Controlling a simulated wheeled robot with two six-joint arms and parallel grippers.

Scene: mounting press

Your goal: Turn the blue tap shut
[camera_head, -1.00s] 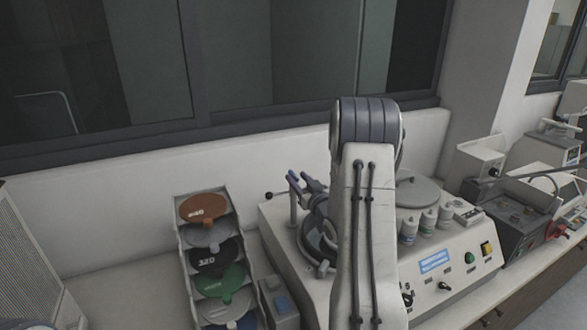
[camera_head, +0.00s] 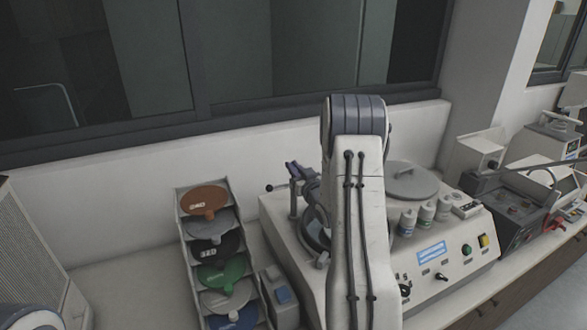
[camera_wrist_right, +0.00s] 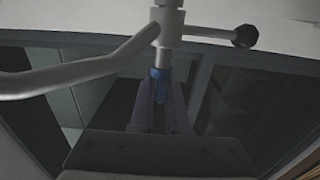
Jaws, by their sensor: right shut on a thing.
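The blue tap (camera_wrist_right: 160,85) shows in the right wrist view as a small blue part under a grey metal post (camera_wrist_right: 166,30). It lies between the two fingers of my right gripper (camera_wrist_right: 160,80), which is shut on it. In the head view my right gripper (camera_head: 295,171) is at the top of the thin upright post (camera_head: 293,202) on the grinding machine's left side. The blue part itself is mostly hidden there by the fingers. My right forearm covers the middle of the machine. My left gripper is not in view.
A curved spout (camera_wrist_right: 80,75) and a rod with a black knob (camera_wrist_right: 245,36) run close to the fingers. A rack of coloured discs (camera_head: 215,240) stands left of the machine (camera_head: 455,262). Bottles (camera_head: 425,215) and a round lid (camera_head: 410,182) stand on its right side.

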